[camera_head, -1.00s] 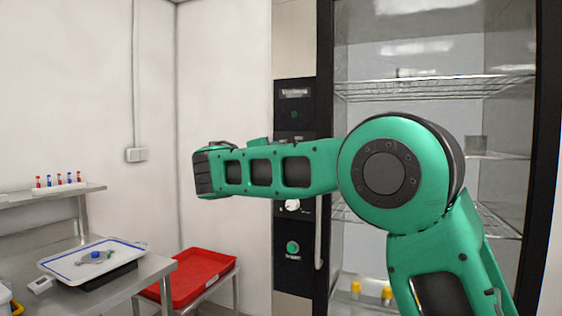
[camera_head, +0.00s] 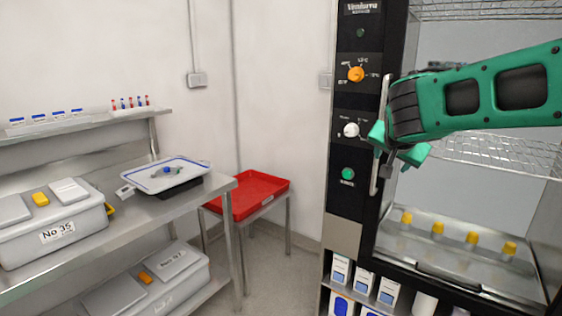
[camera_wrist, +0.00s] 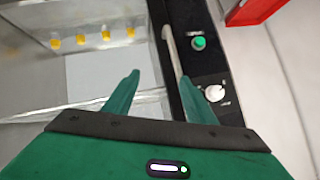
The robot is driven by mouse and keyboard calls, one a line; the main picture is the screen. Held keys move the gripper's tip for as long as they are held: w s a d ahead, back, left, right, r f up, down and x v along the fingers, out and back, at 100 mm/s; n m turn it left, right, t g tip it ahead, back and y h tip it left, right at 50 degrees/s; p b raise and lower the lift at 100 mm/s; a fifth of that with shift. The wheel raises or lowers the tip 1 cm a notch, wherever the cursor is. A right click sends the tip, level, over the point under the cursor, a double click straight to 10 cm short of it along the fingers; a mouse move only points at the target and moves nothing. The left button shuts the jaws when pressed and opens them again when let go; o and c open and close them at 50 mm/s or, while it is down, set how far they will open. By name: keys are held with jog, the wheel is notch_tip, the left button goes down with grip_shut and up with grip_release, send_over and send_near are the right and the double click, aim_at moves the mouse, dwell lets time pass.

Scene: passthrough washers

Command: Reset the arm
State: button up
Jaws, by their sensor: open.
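My green arm reaches in from the right in the head view. My gripper (camera_head: 395,150) is open in front of the left side of the washer cabinet, close to its vertical metal handle (camera_head: 382,130). In the wrist view my two green fingers (camera_wrist: 152,92) are spread apart, with nothing seen between them. The handle (camera_wrist: 173,50) shows beyond the right finger there; I cannot tell whether they touch. The washer (camera_head: 343,236) shows its shelves and an inner floor with several yellow-capped bottles (camera_head: 437,229).
The washer's black panel carries an orange knob (camera_head: 356,74), a white knob (camera_head: 351,130) and a green button (camera_head: 348,173). A red tray (camera_head: 258,190) sits on a low stand. A steel table at left holds a blue-rimmed white tray (camera_head: 188,180) and a grey box (camera_head: 20,246).

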jog(key=s+f+n+g+y, duration=0.1)
jog(key=s+f+n+g, duration=0.15)
jog(key=s+f, duration=0.4)
jog(key=s+f+n+g+y, duration=0.1)
jog(key=s+f+n+y, duration=0.2)
jog(key=s, duration=0.7)
jog(key=s+f+n+g, duration=0.2)
jog(key=s+f+n, duration=0.1)
jog(key=s+f, duration=0.5)
jog(key=s+d+m+g, duration=0.2)
jog(key=s+d, duration=0.3)
jog(key=s, duration=0.3)
jog(key=s+d+m+g, duration=0.2)
jog(key=s+d+m, duration=0.2)
jog(key=s, duration=0.5)
jog(key=shift+d+f, duration=0.25)
jog(key=shift+d, duration=0.6)
jog(key=shift+g, duration=0.25)
jog(key=shift+w+f, duration=0.25)
jog(key=shift+w, duration=0.4)
